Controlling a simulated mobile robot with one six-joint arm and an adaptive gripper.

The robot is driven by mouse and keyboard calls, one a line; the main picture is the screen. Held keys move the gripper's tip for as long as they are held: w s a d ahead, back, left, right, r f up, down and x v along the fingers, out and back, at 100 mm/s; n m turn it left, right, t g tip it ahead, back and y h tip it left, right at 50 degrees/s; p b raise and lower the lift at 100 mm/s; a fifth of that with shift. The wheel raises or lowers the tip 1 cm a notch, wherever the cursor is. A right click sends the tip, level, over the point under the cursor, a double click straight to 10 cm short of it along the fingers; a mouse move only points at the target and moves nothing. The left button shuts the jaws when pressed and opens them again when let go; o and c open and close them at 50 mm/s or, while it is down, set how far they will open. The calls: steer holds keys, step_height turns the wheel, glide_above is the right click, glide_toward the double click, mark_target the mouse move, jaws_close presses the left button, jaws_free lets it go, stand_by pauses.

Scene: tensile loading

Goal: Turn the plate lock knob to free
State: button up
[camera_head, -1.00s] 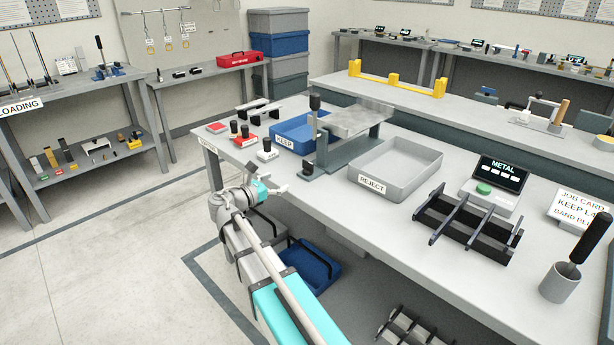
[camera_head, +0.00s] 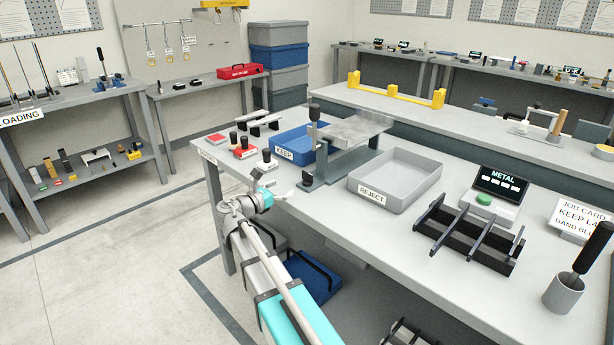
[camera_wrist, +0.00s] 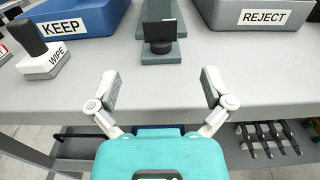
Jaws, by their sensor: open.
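The plate lock knob is a dark upright knob (camera_wrist: 160,38) on a grey-green base, at the top centre of the wrist view. In the head view a small dark knob (camera_head: 307,179) shows at the front end of the fixture base (camera_head: 322,183). The fixture carries a grey metal plate (camera_head: 352,130) on top and a black-handled post. My gripper (camera_wrist: 160,87) is open and empty, its two fingers spread to either side of the knob's line, with the knob ahead and apart from them. It also shows in the head view (camera_head: 277,186), at the bench's front edge.
The blue KEEP tray (camera_head: 289,149) stands left of the fixture and the grey REJECT tray (camera_head: 395,185) right. The WIPE block (camera_wrist: 47,62) stands near the left front. Bare bench top lies between my fingers and the knob.

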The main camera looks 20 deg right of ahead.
mark_target(307, 175)
steer(key=x, duration=1)
steer(key=shift+w+d, duration=0.15)
steer(key=shift+d, duration=0.25)
steer(key=c, duration=1.1)
